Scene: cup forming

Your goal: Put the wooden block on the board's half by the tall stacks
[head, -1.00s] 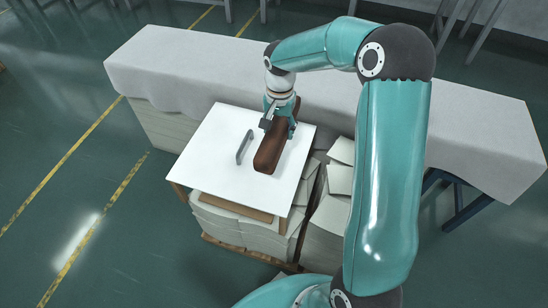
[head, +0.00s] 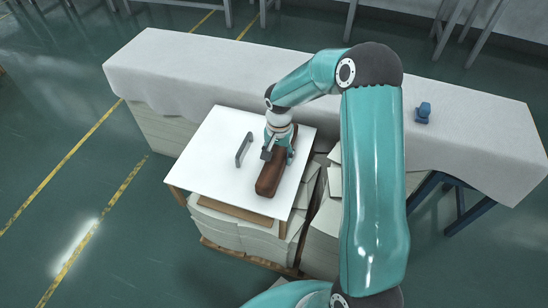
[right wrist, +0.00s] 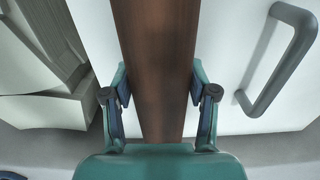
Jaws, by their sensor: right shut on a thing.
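The brown wooden block (head: 270,180) is on or just above the white board (head: 215,150), on the board's right half, beside the grey handle. My right gripper (head: 278,150) is shut on the block near its far end. In the right wrist view the block (right wrist: 156,65) runs between both fingers (right wrist: 160,98), with the board (right wrist: 225,60) beneath it. I cannot tell whether the block touches the board. My left gripper is not in view.
The grey handle (head: 243,149) stands up from the board. Paper stacks (head: 325,215) stand to the right of and below the board. A long cloth-covered table (head: 190,65) runs behind, with a small blue object (head: 423,112) on it.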

